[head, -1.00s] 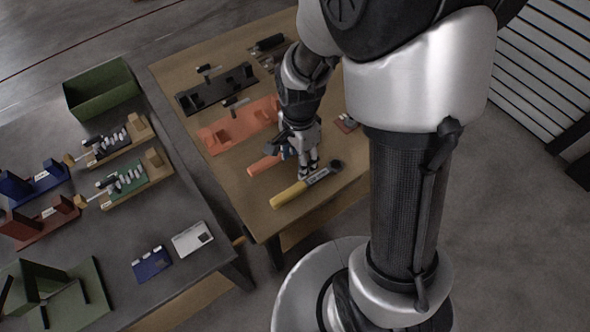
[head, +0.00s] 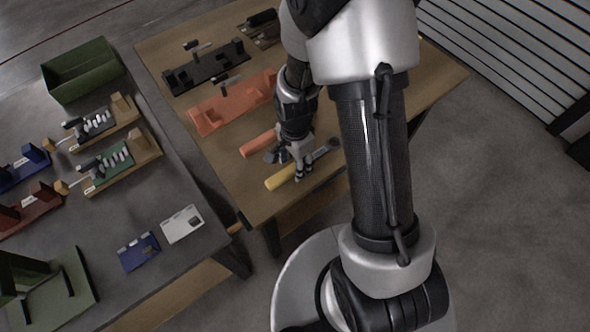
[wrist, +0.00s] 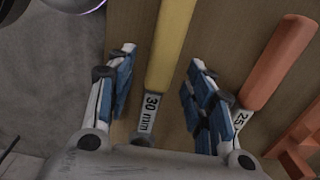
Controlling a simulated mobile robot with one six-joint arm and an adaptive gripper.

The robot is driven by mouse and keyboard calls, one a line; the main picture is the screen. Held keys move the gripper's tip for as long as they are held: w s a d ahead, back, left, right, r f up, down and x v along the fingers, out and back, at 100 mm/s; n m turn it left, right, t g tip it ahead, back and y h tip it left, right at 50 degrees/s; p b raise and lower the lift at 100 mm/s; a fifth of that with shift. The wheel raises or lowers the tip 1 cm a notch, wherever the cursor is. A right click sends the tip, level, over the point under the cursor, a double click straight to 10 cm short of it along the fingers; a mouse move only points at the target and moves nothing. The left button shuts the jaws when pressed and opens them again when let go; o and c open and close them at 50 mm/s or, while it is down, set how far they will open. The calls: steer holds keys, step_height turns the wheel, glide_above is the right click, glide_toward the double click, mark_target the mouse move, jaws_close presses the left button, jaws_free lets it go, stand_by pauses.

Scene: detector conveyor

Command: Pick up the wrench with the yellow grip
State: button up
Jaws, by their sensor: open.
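The wrench with the yellow grip (head: 281,177) lies on the wooden table near its front edge. In the wrist view its yellow grip (wrist: 171,45) runs up from a metal shank marked "30 mm" (wrist: 149,115). My gripper (head: 298,172) is low over this wrench. In the wrist view my gripper (wrist: 160,85) is open, with one finger on each side of the yellow wrench. I cannot tell whether the fingers touch the table. The wrench's head is hidden below my gripper in the wrist view.
A wrench with an orange grip (wrist: 280,62), marked "25", lies close beside the right finger. An orange holder (head: 232,105) and a black holder (head: 205,68) stand farther back on the wooden table (head: 239,191). A grey table (head: 195,262) with fixtures is at left.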

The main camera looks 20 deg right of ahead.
steer(key=shift+f, duration=0.15)
steer(key=shift+c, duration=0.2)
jaws_close()
stand_by(0.3)
